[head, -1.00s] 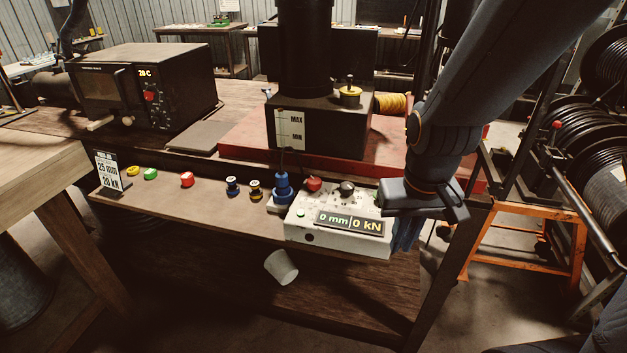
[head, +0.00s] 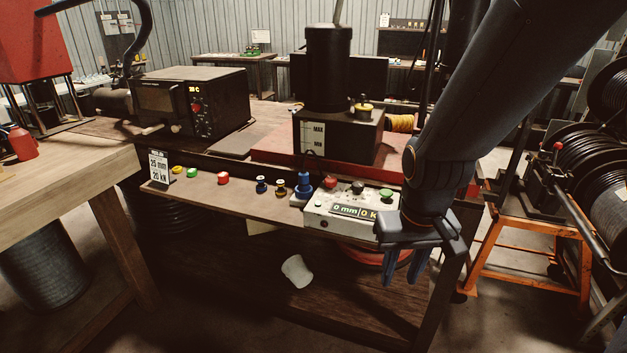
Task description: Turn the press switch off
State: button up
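The press control box (head: 340,222) is white and sits on the front shelf of the press bench. On its top are a red button (head: 331,182), a black knob (head: 357,187) and a green button (head: 386,193). Its display (head: 352,211) reads 0 mm and 0 kN, with the right end covered by my gripper. I cannot tell which control is the press switch. My gripper (head: 404,278) points down at the box's front right corner, with its blue fingers below the shelf edge. The fingers look apart and empty.
A blue plug-like part (head: 304,186) stands just left of the box. Spools and coloured caps line the shelf, with a sign (head: 159,167) at its left end. A white cup (head: 297,271) lies lower down. An orange stand (head: 530,240) with cable reels is at right.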

aim_at(330, 182)
jog(key=u, duration=0.45)
jog(key=i, duration=0.55)
jog(key=z, duration=1.05)
jog(key=i, duration=0.5)
jog(key=z, duration=0.05)
